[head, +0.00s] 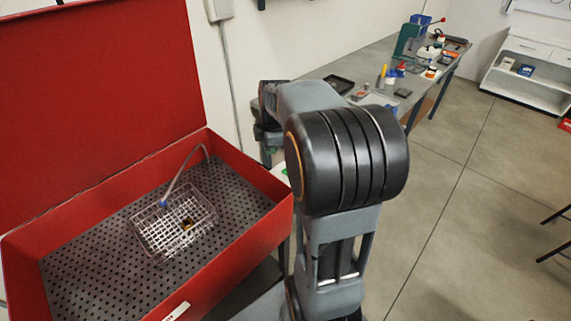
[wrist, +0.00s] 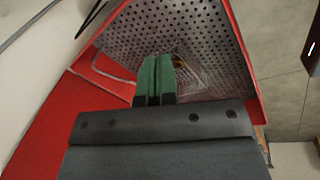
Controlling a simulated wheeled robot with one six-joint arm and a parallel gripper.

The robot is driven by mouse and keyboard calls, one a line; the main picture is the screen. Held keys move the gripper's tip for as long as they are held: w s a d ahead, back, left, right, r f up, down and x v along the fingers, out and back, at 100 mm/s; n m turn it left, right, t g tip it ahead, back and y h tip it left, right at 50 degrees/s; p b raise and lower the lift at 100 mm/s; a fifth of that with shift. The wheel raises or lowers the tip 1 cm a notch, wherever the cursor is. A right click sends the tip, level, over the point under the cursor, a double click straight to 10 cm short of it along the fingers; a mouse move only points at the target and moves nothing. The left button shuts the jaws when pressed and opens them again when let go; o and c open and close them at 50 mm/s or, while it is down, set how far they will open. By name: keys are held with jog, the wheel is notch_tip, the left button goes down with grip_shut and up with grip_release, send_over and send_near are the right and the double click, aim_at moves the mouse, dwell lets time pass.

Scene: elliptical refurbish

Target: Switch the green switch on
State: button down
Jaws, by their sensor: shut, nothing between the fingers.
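My gripper (wrist: 155,62) shows in the wrist view with its two green fingers pressed together and nothing between them. The fingers appear in front of the perforated grey tray of the red wash basin (head: 245,236); I cannot tell their height above it. I cannot identify a green switch in either view.
A wire basket (head: 155,238) with a small brownish part stands in the basin. The basin's red lid (head: 90,90) is raised. A white box (head: 219,9) with a conduit is on the wall. A workbench with tools runs behind my arm.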

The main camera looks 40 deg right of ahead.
jog(key=w+d+f+n, duration=0.2)
jog(key=d+n, duration=0.3)
jog(key=d, duration=0.4)
jog(key=shift+w+f+n+g+p, duration=0.3)
jog(key=shift+f+n+p, duration=0.1)
jog(key=shift+f, duration=0.1)
jog(key=shift+a+f, duration=0.1)
jog(key=f+p, duration=0.1)
jog(key=f, duration=0.3)
jog(key=w+f+p, duration=0.1)
jog(key=f, duration=0.4)
jog(key=f+p, duration=0.1)
jog(key=f, duration=0.3)
jog(key=shift+w+a+f, duration=0.2)
jog(key=shift+w+f, duration=0.1)
jog(key=shift+w, duration=0.1)
jog(key=shift+d, duration=0.1)
